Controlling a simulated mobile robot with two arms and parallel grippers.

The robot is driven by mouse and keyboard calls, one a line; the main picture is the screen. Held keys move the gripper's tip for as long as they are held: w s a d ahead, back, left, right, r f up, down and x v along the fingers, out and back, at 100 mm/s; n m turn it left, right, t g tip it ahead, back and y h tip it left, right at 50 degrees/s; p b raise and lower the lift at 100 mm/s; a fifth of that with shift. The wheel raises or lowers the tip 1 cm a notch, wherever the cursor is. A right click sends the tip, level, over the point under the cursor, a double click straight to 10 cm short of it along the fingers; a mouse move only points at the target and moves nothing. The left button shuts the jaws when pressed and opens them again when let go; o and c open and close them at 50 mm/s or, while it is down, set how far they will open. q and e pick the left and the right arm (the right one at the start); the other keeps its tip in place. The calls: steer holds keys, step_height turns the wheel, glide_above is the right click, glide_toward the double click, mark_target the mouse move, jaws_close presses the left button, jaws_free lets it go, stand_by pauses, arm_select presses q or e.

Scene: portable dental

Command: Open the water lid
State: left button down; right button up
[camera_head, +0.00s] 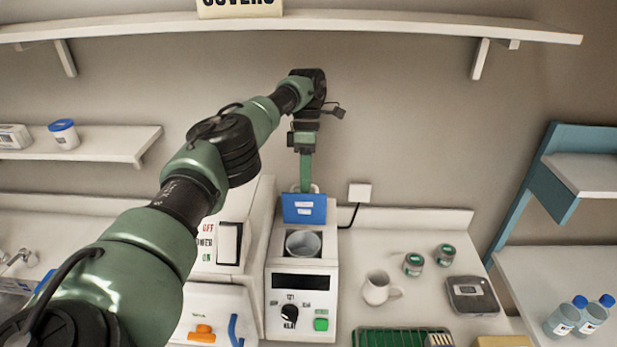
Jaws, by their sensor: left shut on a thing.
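The water lid (304,208) is a blue panel with white labels. It stands raised at the back of a white countertop unit (303,262). The round grey water opening (303,244) in the unit's top is uncovered in front of the lid. My left arm reaches in from the left, and its green gripper (307,187) points down behind the top edge of the lid. The left gripper is shut at the lid's top; its fingertips are partly hidden behind the lid. My right gripper is not in view.
A white mug (378,288), two small jars (413,264) and a grey scale (471,295) stand right of the unit. A green rack (402,338) lies in front. A white box with a power switch (229,243) stands close on the left. A shelf (350,24) runs above.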

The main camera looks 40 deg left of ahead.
arm_select(q)
steer(key=shift+a+f, duration=0.1)
steer(key=shift+f, duration=0.2)
steer(key=c, duration=1.5)
jaws_free()
steer(key=shift+w+a, duration=0.15)
steer(key=shift+d+r, duration=0.1)
steer(key=shift+d, duration=0.1)
